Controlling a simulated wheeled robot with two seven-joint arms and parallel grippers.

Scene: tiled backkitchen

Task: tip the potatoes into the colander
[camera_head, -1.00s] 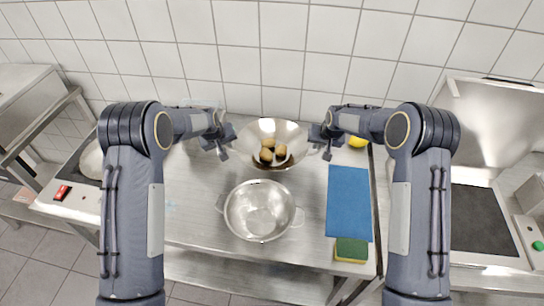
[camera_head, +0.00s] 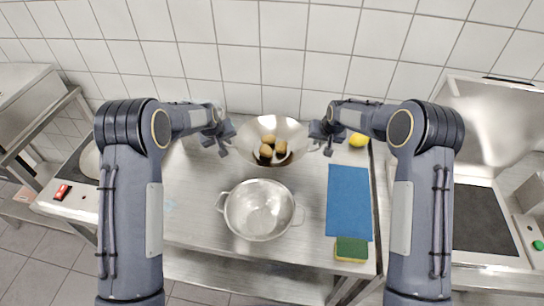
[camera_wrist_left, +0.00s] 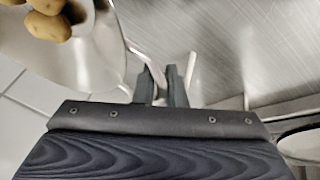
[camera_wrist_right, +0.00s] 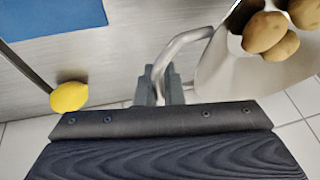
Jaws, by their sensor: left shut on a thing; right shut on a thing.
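A steel bowl (camera_head: 272,127) holds several potatoes (camera_head: 268,146) and is gripped at both sides. The potatoes also show in the left wrist view (camera_wrist_left: 48,14) and the right wrist view (camera_wrist_right: 268,34). My left gripper (camera_head: 226,147) is shut on the bowl's left handle. My right gripper (camera_head: 325,146) is shut on the bowl's right handle (camera_wrist_right: 172,52). The colander (camera_head: 258,209), a steel vessel with two side handles, stands on the steel table in front of the bowl, nearer to me. Its inside looks empty.
A blue cloth (camera_head: 348,201) lies right of the colander, with a green and yellow sponge (camera_head: 351,250) at its near end. A lemon (camera_head: 358,140) lies behind the cloth. A tiled wall (camera_head: 280,60) rises behind the table. The tabletop left of the colander is clear.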

